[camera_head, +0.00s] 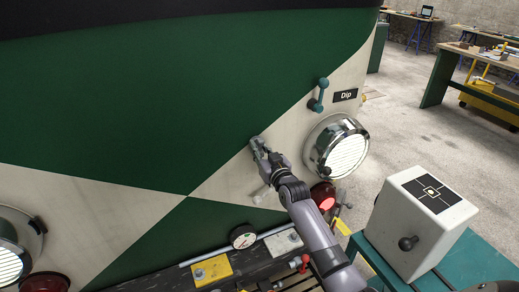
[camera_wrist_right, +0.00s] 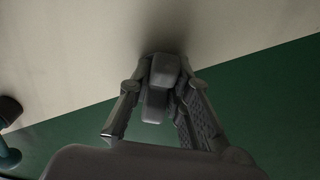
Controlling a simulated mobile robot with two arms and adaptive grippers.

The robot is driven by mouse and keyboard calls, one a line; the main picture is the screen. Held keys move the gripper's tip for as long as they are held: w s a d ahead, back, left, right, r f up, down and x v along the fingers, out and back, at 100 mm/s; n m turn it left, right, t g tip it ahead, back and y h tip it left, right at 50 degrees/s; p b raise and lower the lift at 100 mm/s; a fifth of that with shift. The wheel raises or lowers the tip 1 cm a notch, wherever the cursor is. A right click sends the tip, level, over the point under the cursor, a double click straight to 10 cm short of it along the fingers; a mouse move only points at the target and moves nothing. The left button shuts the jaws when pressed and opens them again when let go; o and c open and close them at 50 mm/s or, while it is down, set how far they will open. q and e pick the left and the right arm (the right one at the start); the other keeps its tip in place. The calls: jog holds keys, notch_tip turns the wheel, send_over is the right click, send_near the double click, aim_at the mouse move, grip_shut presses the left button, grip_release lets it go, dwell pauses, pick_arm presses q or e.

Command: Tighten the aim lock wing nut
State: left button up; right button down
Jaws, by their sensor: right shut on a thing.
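My right gripper (camera_head: 258,147) is at the pale and green front panel (camera_head: 225,182), left of the round chrome headlamp (camera_head: 336,146). In the right wrist view its fingers (camera_wrist_right: 160,88) come together close to the pale panel. They are shut on a small part there, which I take to be the aim lock wing nut. My left gripper is not in view.
A teal lever (camera_head: 319,95) beside the "Dip" label (camera_head: 345,95) stands above the gripper. A red lamp (camera_head: 323,196) and a round gauge (camera_head: 243,236) are below. A white box (camera_head: 405,235) stands on a teal surface (camera_head: 480,262) at right.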

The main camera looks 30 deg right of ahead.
jog(key=shift+f, duration=0.1)
jog(key=c, duration=1.5)
grip_release()
jog(key=shift+s, duration=0.15)
jog(key=s, duration=1.1)
jog(key=shift+s+a, duration=0.35)
jog(key=shift+s, duration=0.05)
